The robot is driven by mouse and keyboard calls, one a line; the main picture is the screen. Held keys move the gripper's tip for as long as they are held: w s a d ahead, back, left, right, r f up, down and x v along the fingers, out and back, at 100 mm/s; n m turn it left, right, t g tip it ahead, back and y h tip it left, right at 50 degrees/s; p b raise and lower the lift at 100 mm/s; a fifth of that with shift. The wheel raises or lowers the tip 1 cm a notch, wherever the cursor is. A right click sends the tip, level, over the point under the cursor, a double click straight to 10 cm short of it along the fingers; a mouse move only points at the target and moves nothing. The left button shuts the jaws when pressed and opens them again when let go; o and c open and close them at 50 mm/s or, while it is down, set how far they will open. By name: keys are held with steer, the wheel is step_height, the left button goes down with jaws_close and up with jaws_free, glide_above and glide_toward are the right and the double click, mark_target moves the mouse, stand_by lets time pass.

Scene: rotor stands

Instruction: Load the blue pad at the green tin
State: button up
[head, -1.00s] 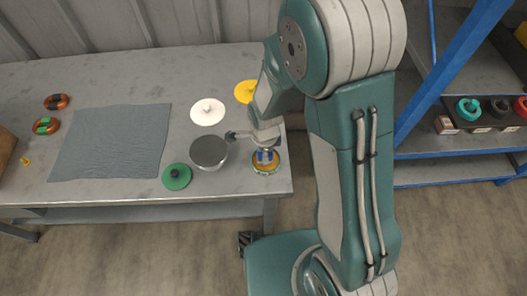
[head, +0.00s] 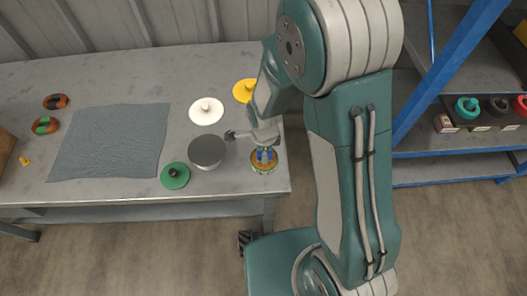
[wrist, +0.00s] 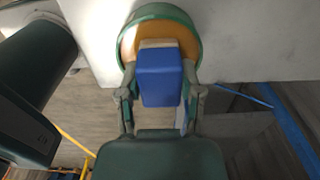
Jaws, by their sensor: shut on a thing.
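The blue pad (wrist: 163,77) is a small blue block with a pale tan strip along its far edge. My gripper (wrist: 160,90) is shut on it, one finger on each side. The green tin (wrist: 185,18) is round with a green rim and an orange-tan inside, and lies directly beyond the pad in the wrist view. In the head view the tin (head: 264,168) stands at the table's front right corner, with the blue pad (head: 265,156) over its opening. My gripper (head: 265,143) is just above. I cannot tell whether the pad touches the tin's inside.
A grey tin (head: 207,153) stands close left of the green tin. A blue-grey cloth (head: 108,143) covers the table's left middle. A blue-framed shelf (head: 450,163) stands right.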

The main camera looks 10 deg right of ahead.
steer(key=shift+r, duration=3.4)
steer(key=w+d+f+n, duration=0.2)
steer(key=w+d+n, duration=0.3)
steer(key=w+n, duration=0.2)
steer(key=w+d+f+n, duration=0.2)
steer(key=w+d+n, duration=0.4)
steer(key=n, duration=0.5)
steer(key=shift+w+f, duration=0.35)
steer(key=shift+w, duration=0.25)
